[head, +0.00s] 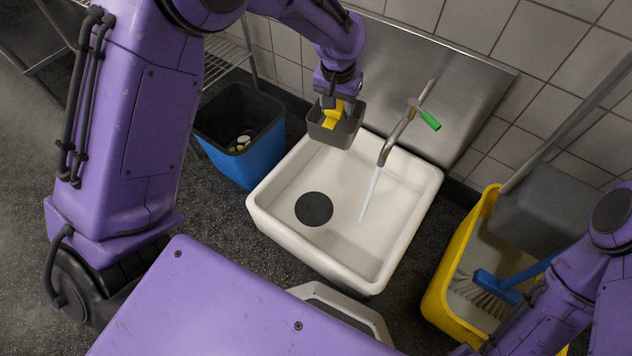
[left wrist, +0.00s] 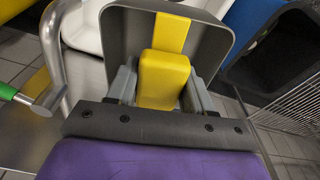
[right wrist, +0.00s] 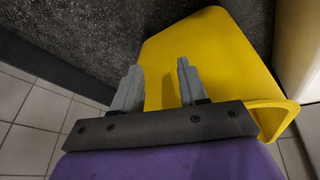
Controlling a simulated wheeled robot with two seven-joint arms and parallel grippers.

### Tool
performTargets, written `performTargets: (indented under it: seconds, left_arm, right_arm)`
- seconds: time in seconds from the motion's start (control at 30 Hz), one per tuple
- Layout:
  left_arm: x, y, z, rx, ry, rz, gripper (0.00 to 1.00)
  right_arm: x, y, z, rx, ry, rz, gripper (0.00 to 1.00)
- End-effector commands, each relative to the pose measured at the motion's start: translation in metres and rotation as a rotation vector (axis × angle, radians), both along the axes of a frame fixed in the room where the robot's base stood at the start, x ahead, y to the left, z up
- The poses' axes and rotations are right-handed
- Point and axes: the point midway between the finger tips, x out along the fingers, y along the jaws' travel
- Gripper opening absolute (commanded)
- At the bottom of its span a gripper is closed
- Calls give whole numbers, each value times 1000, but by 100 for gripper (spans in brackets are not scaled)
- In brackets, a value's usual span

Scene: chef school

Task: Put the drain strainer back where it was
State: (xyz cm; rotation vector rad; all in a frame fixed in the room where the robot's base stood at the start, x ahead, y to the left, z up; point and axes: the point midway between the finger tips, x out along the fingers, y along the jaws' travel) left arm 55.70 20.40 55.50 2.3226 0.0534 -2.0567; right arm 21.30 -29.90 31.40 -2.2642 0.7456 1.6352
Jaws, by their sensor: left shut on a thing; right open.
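The drain strainer is a grey square basket (head: 328,137) with a yellow handle. My left gripper (head: 340,98) is shut on the yellow handle and holds the basket above the back left corner of the white sink (head: 272,215). The left wrist view shows the handle (left wrist: 163,78) between the fingers and the grey basket (left wrist: 122,38) beyond. A dark round drain (head: 314,208) shows in the sink floor, uncovered by the basket. My right gripper (right wrist: 158,78) is open and empty, with the yellow bucket (right wrist: 215,60) beyond its fingers.
A tap (head: 391,140) with a green lever runs water into the sink. A blue bin (head: 258,160) stands left of the sink. A yellow mop bucket (head: 448,265) with a blue brush (head: 490,288) stands to the right. A tiled wall is behind.

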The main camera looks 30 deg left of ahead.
Motion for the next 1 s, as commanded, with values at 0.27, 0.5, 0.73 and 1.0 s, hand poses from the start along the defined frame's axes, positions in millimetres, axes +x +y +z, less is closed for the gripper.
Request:
performTargets:
  seconds: [0.27,0.5,0.73,1.0]
  left_arm:
    - [-21,20,-191,-1,8,113,7]
    - [-45,35,-295,4,1,183,7]
    - [-53,40,-333,7,-1,203,7]
    - [-53,40,-375,6,-2,203,7]
  right_arm:
    - [-13,4,-93,39,103,69,43]
    - [-21,7,-135,65,175,120,43]
    - [-30,7,-150,92,253,179,43]
    - [-63,5,-160,171,500,351,43]
